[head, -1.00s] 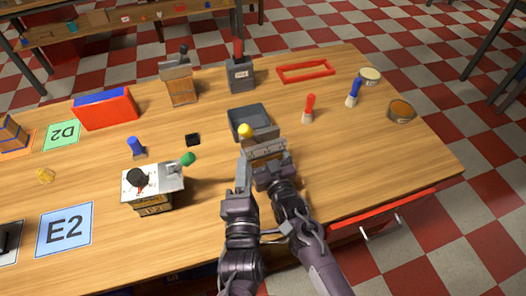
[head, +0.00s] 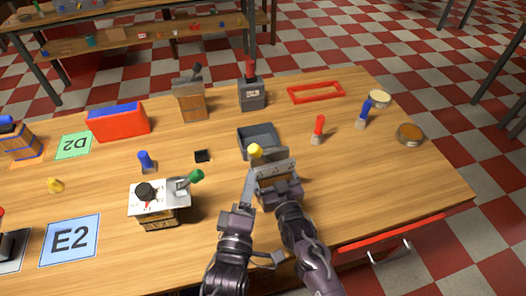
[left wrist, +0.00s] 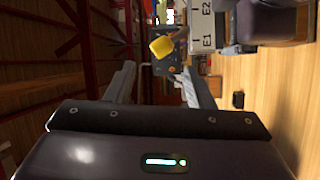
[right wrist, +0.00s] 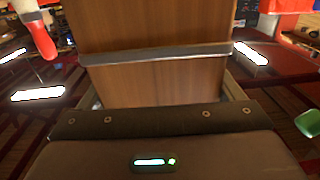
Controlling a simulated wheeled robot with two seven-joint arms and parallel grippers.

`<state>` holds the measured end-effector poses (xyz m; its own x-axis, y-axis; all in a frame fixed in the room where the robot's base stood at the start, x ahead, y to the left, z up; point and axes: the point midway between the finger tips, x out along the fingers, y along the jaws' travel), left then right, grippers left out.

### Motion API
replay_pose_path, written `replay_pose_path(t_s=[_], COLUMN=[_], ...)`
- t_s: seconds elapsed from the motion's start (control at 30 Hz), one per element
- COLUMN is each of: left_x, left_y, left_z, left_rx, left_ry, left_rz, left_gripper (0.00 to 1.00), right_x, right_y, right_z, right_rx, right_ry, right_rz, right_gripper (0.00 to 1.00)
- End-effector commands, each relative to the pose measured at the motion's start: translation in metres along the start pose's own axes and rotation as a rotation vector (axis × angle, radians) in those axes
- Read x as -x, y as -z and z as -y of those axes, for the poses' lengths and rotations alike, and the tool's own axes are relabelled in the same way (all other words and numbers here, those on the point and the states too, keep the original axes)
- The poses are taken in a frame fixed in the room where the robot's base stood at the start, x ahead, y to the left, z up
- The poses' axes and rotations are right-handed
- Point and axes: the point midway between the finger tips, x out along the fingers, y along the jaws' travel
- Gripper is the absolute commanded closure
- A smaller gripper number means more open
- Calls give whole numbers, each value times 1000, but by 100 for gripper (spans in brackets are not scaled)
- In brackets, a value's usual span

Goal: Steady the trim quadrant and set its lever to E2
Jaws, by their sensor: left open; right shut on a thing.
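The trim quadrant is a small wooden box with a pale marked face (head: 275,168) and a lever with a yellow knob (head: 255,150). In the left wrist view, its face (left wrist: 200,28) shows E1 and E2, and the yellow knob (left wrist: 161,47) appears ahead between the finger lines. I cannot tell which mark the lever is at. My left gripper (head: 250,176) is open just in front of the knob, apparently not touching it. My right gripper (head: 277,188) is shut on the quadrant's wooden body; that body (right wrist: 155,35) fills the right wrist view.
A grey tray (head: 259,137) stands just behind the quadrant. Red (head: 319,128) and blue (head: 365,112) handled items stand right. The front right tabletop is clear.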

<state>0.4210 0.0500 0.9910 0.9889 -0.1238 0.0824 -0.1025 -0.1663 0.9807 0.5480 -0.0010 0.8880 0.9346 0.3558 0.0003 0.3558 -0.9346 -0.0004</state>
Motion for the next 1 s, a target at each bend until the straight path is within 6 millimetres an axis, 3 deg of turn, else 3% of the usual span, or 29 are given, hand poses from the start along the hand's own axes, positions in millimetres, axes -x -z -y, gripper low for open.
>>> replay_pose_path(t_s=[0.2,0.43,0.67,1.0], left_x=[-11,-17,-25,-80], left_y=[22,38,40,18], left_z=[1,1,1,0], left_rx=[-509,-896,-1009,-1006], left_ry=[-84,-159,-184,-184], left_rz=[195,319,349,346], left_gripper=[52,52,52,52], right_x=[0,0,0,0], right_y=[0,0,0,0], right_z=[0,0,0,0], right_rx=[0,0,0,0], right_ry=[-1,0,0,0], right_rz=[-1,-1,0,-1], right_gripper=[48,48,48,48])
